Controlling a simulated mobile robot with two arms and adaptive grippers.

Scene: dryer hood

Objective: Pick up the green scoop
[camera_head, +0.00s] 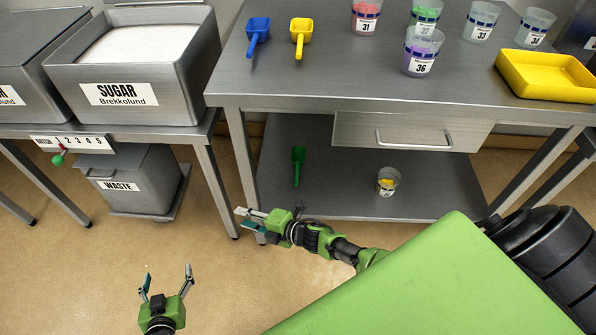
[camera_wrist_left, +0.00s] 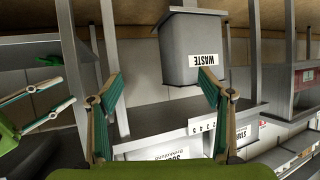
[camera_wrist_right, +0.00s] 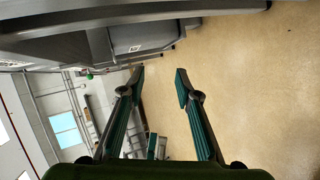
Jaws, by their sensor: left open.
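The green scoop (camera_head: 298,165) lies on the lower shelf (camera_head: 345,185) of the right-hand table, near its left end. A green shape at the left edge of the left wrist view may be the scoop, but I cannot tell. My left gripper (camera_head: 167,271) is open and empty over the floor, left of the shelf and well apart from the scoop; its spread fingers also show in the left wrist view (camera_wrist_left: 160,78). My right gripper (camera_head: 240,217) points left, near the shelf's front-left corner, apart from the scoop. Its fingers are spread and empty in the right wrist view (camera_wrist_right: 160,73).
A cup (camera_head: 388,181) with yellow contents stands right of the scoop. Blue (camera_head: 257,33) and yellow (camera_head: 301,32) scoops, several cups and a yellow tray (camera_head: 545,75) are on the tabletop above. A table leg (camera_head: 241,155) and waste bin (camera_head: 135,180) stand left of the shelf.

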